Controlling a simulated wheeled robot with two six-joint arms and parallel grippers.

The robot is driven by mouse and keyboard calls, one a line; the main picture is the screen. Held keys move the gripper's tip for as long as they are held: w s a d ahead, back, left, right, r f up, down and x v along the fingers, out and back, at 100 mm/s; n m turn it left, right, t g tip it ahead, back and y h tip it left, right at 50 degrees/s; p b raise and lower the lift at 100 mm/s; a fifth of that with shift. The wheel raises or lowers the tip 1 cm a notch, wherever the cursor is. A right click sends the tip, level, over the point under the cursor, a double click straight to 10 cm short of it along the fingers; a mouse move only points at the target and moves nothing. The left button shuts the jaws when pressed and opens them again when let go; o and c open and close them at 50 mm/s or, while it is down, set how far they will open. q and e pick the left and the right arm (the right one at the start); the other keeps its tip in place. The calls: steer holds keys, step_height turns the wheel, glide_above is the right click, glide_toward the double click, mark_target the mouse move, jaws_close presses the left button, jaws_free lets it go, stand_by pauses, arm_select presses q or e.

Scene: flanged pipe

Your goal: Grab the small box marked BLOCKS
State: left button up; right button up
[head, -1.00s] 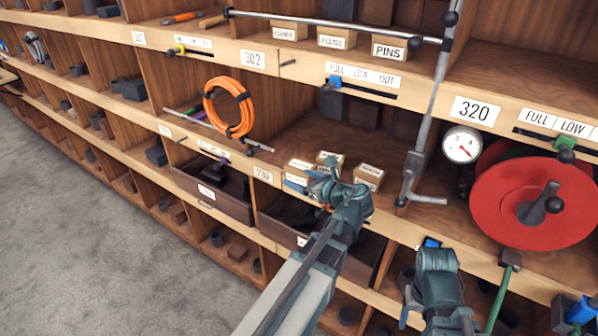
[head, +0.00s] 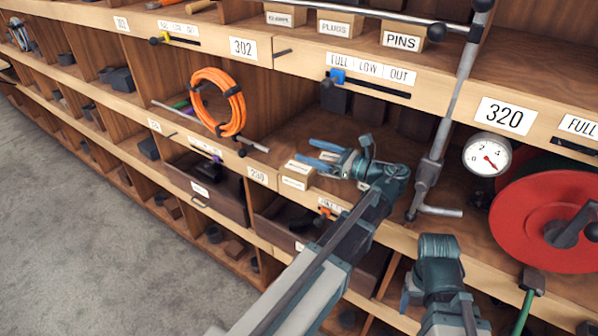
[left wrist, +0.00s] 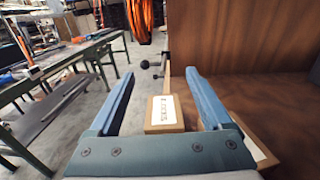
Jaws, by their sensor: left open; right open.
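A small cardboard box (left wrist: 164,114) with a white label that seems to read BLOCKS sits on the shelf, in the left wrist view between and just beyond my open left fingers. In the head view a small labelled box (head: 296,174) at the shelf's front edge appears to be the same one. My left gripper (head: 318,156) is open, low over the shelf, fingers pointing left. It also shows in the left wrist view (left wrist: 160,95), empty. My right gripper (head: 408,292) is at the lower right, away from the boxes, mostly hidden by its own arm.
Another box (left wrist: 258,150) shows partly behind my left gripper's right finger. A grey metal bar (head: 440,150) stands right of my left gripper. An orange hose coil (head: 232,112), a gauge (head: 487,155) and a red reel (head: 530,215) are nearby. Drawers lie below the shelf.

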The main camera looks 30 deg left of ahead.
mark_target(312, 176)
arm_select(q)
step_height(312, 176, down, 9)
steer(key=b, duration=0.8)
steer(key=shift+r+b, duration=0.15)
steer(key=shift+b, duration=0.15)
steer(key=shift+a+r+p, duration=0.3)
steer(key=shift+a+r, duration=0.05)
steer(key=shift+a, duration=3.4)
jaws_close()
